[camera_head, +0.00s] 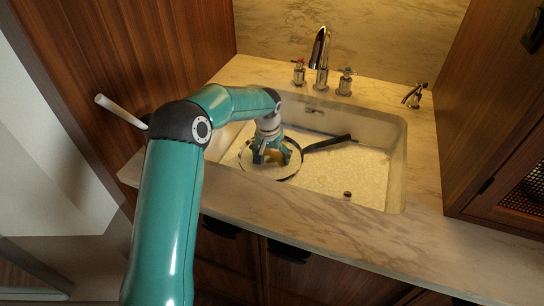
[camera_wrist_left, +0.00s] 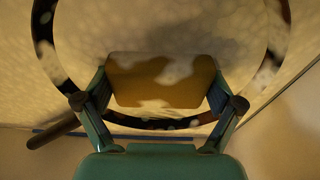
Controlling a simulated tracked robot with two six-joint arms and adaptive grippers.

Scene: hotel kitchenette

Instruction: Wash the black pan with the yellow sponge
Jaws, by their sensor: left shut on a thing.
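The black pan lies in the sink; its dark handle (camera_head: 328,143) points to the right in the head view. Pale, foamy-looking water covers most of the pan's inside, so mainly its dark rim (camera_wrist_left: 46,37) shows in the left wrist view. My left gripper (camera_head: 272,153) reaches down over the pan and is shut on the yellow sponge (camera_wrist_left: 160,82). The sponge sits between both fingers, inside the pan's rim, with pale patches on it. I cannot tell whether it touches the pan's bottom. My right gripper is not in view.
The sink (camera_head: 396,165) has pale, mottled water and free room right of the pan. A chrome faucet (camera_head: 321,58) with two handles stands behind it, and a soap dispenser (camera_head: 415,95) at the back right. Wooden cabinets close both sides of the marble counter (camera_head: 260,196).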

